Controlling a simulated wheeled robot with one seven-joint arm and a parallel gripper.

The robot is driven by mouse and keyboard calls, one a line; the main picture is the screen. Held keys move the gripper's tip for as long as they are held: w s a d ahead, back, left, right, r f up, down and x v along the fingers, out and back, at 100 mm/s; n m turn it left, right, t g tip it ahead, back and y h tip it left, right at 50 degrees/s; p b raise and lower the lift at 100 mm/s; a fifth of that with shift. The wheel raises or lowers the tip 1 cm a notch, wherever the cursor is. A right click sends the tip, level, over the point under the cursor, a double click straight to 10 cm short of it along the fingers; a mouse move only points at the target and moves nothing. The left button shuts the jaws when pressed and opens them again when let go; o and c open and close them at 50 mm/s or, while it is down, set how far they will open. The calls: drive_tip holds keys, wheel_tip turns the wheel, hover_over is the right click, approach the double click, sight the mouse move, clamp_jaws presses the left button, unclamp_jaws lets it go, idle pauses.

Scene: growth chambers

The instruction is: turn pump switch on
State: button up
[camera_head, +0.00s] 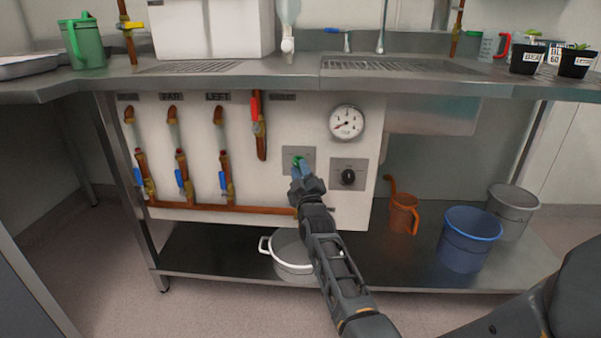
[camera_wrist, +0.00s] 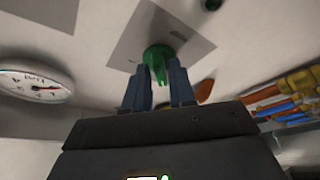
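A green rotary switch (camera_head: 297,160) sits on a grey square plate on the white panel under the counter. A black knob (camera_head: 348,177) is on another plate to its right; I cannot read which is labelled pump. My gripper (camera_head: 301,172) is right in front of the green switch. In the wrist view, the green switch (camera_wrist: 158,56) shows its raised grip between the two blue-grey fingertips (camera_wrist: 160,74). The fingers are apart, one on each side of the grip, with gaps visible. I cannot tell how deep the tips reach. My gripper hides part of the plate.
A pressure gauge (camera_head: 346,122) is above the black knob. Copper pipes with blue-handled valves (camera_head: 182,178) and a red-handled valve (camera_head: 256,106) are to the left. A white pot (camera_head: 291,259), an orange can (camera_head: 404,214) and a blue bucket (camera_head: 469,240) stand on the lower shelf.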

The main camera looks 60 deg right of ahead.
clamp_jaws()
drive_tip(key=shift+f+m, duration=0.1)
drive_tip(key=shift+m, duration=0.2)
drive_tip(key=shift+w+a+m+g+h, duration=0.2)
drive_tip(key=shift+m+g+h, duration=0.55)
drive_tip(key=shift+m+g, duration=2.25)
drive_tip(key=shift+w+a+m+g+h, duration=0.1)
drive_tip(key=shift+w+m+g+h, duration=0.45)
drive_tip(key=shift+m, duration=4.65)
drive_tip(key=shift+a+m+g+h, duration=0.1)
drive_tip(key=shift+m+g+h, duration=0.9)
drive_tip(key=shift+m+g, duration=2.1)
drive_tip(key=shift+m+t, duration=1.05)
drive_tip(key=shift+m, duration=0.15)
drive_tip(key=shift+o, duration=1.6)
unclamp_jaws()
